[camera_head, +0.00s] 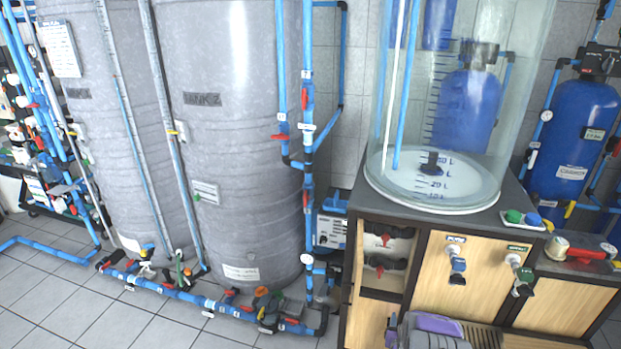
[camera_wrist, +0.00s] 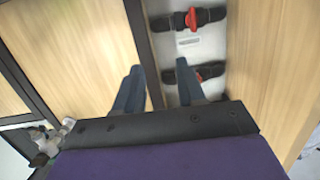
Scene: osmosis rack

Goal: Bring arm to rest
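My gripper (camera_wrist: 159,68) shows in the wrist view with its two blue-grey fingers apart and nothing between them. It points at the front of a wooden cabinet, close to an open recess holding two black valves. The upper valve (camera_wrist: 190,18) has a red handle; the lower valve (camera_wrist: 202,73) is partly hidden behind the right finger. In the head view, my purple and grey arm end (camera_head: 432,326) is low at the bottom edge, in front of the cabinet (camera_head: 440,275). The fingertips are hard to make out there.
A clear cylinder tank (camera_head: 450,120) stands on the cabinet top. Two taps (camera_head: 457,264) (camera_head: 519,272) stick out from the cabinet front. Large grey tanks (camera_head: 230,140) stand to the left, with blue pipes (camera_head: 185,295) along the floor. Tiled floor at the lower left is clear.

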